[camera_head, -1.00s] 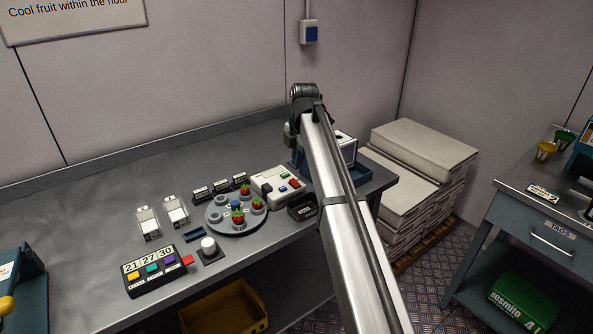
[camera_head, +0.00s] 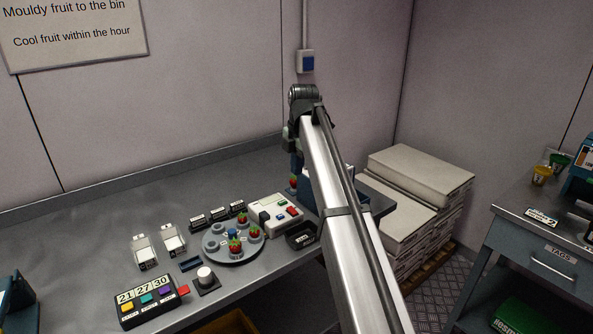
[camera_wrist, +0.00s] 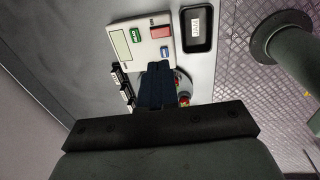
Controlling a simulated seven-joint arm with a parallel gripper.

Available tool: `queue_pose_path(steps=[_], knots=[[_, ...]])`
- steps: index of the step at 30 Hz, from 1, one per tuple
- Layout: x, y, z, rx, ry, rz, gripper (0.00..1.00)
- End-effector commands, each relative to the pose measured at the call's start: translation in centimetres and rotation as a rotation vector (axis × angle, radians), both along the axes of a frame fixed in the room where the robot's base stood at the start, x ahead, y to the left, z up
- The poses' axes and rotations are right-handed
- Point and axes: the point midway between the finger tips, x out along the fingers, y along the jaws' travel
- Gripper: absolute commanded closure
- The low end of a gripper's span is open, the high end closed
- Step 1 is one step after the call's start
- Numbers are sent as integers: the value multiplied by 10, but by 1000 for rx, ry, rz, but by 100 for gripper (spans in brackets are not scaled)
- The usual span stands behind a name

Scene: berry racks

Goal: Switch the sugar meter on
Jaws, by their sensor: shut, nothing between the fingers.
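A pale box (camera_head: 272,214) with a display and coloured buttons sits on the bench right of a round grey berry plate; I take it to be the sugar meter. In the wrist view the meter (camera_wrist: 121,57) shows its display, a green button (camera_wrist: 135,35), a red button (camera_wrist: 161,31) and a blue button (camera_wrist: 164,52). My gripper (camera_wrist: 157,84) is shut and empty, its dark fingers overlapping the meter's lower edge in that view. I cannot tell whether it touches. In the head view the fingers are hard to make out behind my arm.
The berry plate (camera_head: 215,245) holds several strawberries. A dark labelled tray (camera_head: 302,240) stands right of the meter. White cartons (camera_head: 145,256), a numbered button box (camera_head: 140,310) and a white knob (camera_head: 205,276) are left. A white machine and blue stand are partly hidden behind my arm.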

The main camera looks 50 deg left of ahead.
Motion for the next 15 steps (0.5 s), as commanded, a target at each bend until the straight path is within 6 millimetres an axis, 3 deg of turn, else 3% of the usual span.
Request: queue_pose_path(steps=[3, 15], knots=[[-1, 14, 2, 2, 0, 1, 100], [-2, 12, -7, 1, 0, 0, 100]])
